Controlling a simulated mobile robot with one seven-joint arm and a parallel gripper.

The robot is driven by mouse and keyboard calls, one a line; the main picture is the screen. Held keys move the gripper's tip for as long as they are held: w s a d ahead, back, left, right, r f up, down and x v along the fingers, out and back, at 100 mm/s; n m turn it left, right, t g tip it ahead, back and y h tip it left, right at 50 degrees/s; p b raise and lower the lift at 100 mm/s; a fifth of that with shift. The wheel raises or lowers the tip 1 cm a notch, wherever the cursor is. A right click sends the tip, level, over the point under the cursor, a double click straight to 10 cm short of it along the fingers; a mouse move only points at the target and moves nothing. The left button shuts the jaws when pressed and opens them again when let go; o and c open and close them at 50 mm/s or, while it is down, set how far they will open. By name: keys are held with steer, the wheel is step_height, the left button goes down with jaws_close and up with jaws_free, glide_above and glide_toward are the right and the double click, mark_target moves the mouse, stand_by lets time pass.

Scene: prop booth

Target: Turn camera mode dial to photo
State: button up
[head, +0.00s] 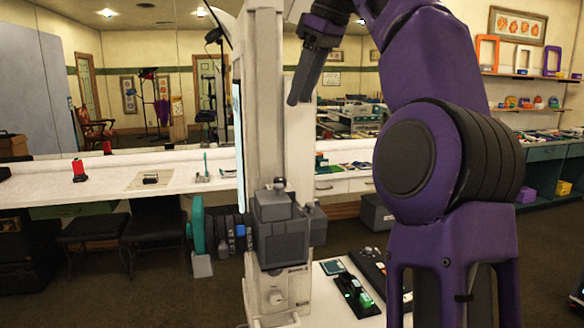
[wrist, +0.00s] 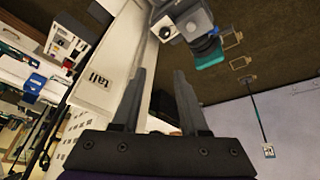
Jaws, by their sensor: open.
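A small dark object (head: 150,179), possibly the camera, rests on a beige mat (head: 134,184) on the long white counter at the left. It is too small in the head view for a mode dial or its setting to be read. My gripper (head: 297,101) hangs in the air in front of a pale column, pointing down, well right of and above that object. In the wrist view my gripper (wrist: 160,72) has its two dark fingers apart with nothing between them. I cannot make out the camera in the wrist view.
The pale column (head: 262,110) carries a grey box (head: 275,230) and blocks the middle; I cannot tell whether it is mine. A red item (head: 79,170) stands on the counter (head: 45,178). Dark stools (head: 152,228) stand before it. Shelves (head: 530,77) line the right wall.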

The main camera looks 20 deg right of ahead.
steer(key=s+d, duration=0.1)
steer(key=d, duration=0.1)
glide_toward(281, 179)
steer(key=shift+g, duration=0.3)
steer(key=x, duration=0.8)
steer(key=shift+w+f, duration=0.1)
steer(key=shift+w, duration=0.15)
jaws_close()
